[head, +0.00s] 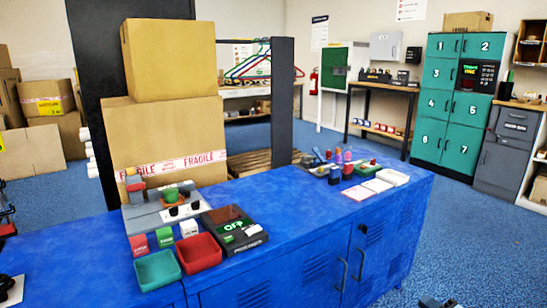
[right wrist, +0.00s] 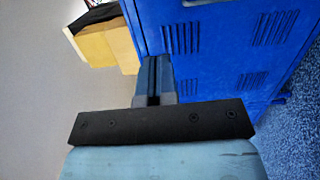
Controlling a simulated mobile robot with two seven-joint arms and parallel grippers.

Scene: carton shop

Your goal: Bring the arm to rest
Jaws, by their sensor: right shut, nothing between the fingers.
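My right gripper (right wrist: 156,62) is in the middle of the right wrist view. Its two fingers are together with nothing between them. The blue cabinet's vented front (right wrist: 228,40) lies beyond the fingertips; I cannot tell the exact gap. In the head view only a small dark part of my right gripper (head: 436,302) shows at the bottom edge, low in front of the cabinet (head: 330,225) and over the carpet. My left gripper is not clearly seen.
The cabinet top carries a red tray (head: 198,252), a green tray (head: 158,270), a dark device with a lit display (head: 234,228) and several small items. Large cartons (head: 165,130) stand behind. Blue carpet (head: 480,240) is open at the right, before the green lockers (head: 455,100).

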